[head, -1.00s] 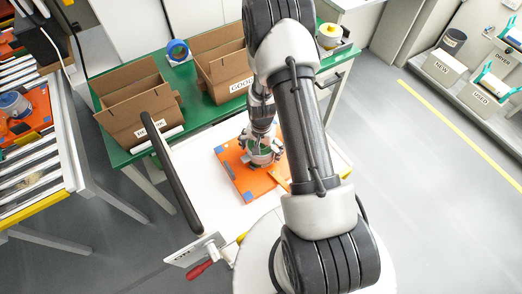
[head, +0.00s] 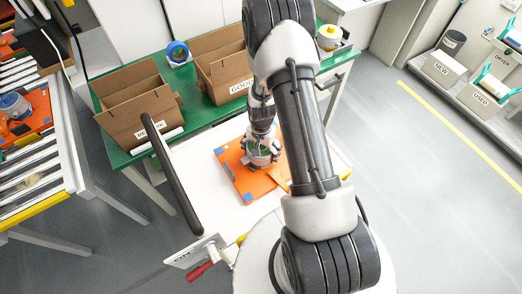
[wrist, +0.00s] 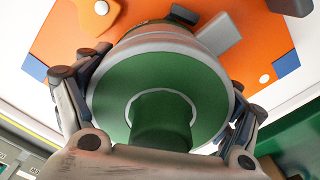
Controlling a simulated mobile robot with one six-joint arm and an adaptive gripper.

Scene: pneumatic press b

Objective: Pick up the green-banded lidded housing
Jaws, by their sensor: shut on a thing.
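The green-banded lidded housing shows in the wrist view as a round grey body with a broad green top and a green knob (wrist: 160,115). In the head view the housing (head: 262,157) is small and partly hidden by my gripper. My gripper (head: 263,153) is shut on it, with one finger on each side of the lid in the wrist view (wrist: 158,100). The housing is at the orange board (head: 232,168); I cannot tell whether it touches the board or is just above it.
The orange board lies on a white table (head: 190,155). Behind it a green bench (head: 112,158) holds two cardboard boxes (head: 137,110) (head: 222,72) and a blue roll (head: 178,52). A roller conveyor (head: 40,170) stands at left. Open floor (head: 420,190) lies to the right.

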